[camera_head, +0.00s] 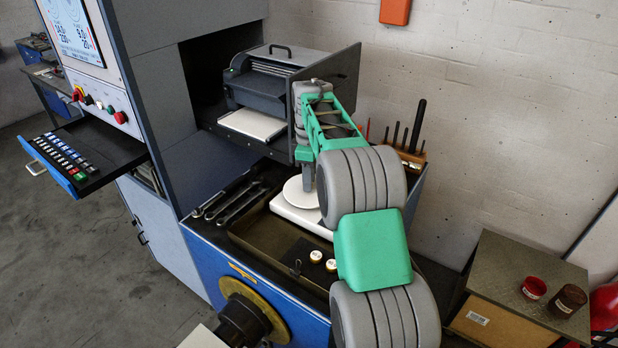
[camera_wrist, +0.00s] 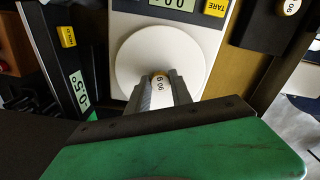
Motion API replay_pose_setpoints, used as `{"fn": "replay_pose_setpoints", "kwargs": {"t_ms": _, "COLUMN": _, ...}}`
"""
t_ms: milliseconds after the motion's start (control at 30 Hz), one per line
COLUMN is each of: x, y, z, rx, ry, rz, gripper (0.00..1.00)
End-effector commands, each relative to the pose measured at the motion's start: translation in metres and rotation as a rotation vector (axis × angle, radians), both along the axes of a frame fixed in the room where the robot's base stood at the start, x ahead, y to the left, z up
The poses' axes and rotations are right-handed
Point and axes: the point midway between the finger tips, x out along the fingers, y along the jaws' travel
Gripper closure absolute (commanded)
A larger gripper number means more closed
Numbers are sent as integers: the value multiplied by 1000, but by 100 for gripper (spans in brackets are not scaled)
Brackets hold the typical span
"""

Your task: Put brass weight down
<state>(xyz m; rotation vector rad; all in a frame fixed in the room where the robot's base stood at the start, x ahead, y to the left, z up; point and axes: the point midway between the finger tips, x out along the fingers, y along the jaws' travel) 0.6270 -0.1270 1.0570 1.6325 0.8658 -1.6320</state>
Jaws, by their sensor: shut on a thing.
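My gripper (camera_wrist: 160,85) is shut on a brass weight (camera_wrist: 159,82), whose pale top carries a dark label, in the wrist view. The weight is over the round white pan (camera_wrist: 135,60) of a scale; I cannot tell whether it touches the pan. In the head view the scale (camera_head: 298,217) stands at the back of the work tray, and my gripper (camera_head: 307,186) points down at its pan (camera_head: 296,198). The held weight is hidden there. Two similar weights with pale tops (camera_head: 316,256) sit on a black holder (camera_head: 300,250) in front of the scale.
Wrenches (camera_head: 232,203) lie left of the scale. A printer (camera_head: 265,85) stands behind it, and a rack of tools (camera_head: 408,150) stands to the right. An open drawer (camera_head: 80,160) juts out at the left. A side table (camera_head: 520,270) holds a red tub and a brown jar.

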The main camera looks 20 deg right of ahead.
Motion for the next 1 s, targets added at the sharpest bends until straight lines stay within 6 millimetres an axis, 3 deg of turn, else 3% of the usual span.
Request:
{"fn": "replay_pose_setpoints", "kwargs": {"t_ms": 33, "x": 0, "y": 0, "z": -2, "rx": 0, "ry": 0, "rz": 0, "gripper": 100}}
{"fn": "replay_pose_setpoints", "kwargs": {"t_ms": 67, "x": 0, "y": 0, "z": -2, "rx": 0, "ry": 0, "rz": 0, "gripper": 71}}
{"fn": "replay_pose_setpoints", "kwargs": {"t_ms": 300, "x": 0, "y": 0, "z": -1, "rx": 0, "ry": 0, "rz": 0, "gripper": 52}}
{"fn": "replay_pose_setpoints", "kwargs": {"t_ms": 667, "x": 1, "y": 0, "z": 9, "rx": -1, "ry": -3, "rz": 0, "gripper": 52}}
{"fn": "replay_pose_setpoints", "kwargs": {"t_ms": 1000, "x": 1, "y": 0, "z": 92, "rx": -1, "ry": -3, "rz": 0, "gripper": 52}}
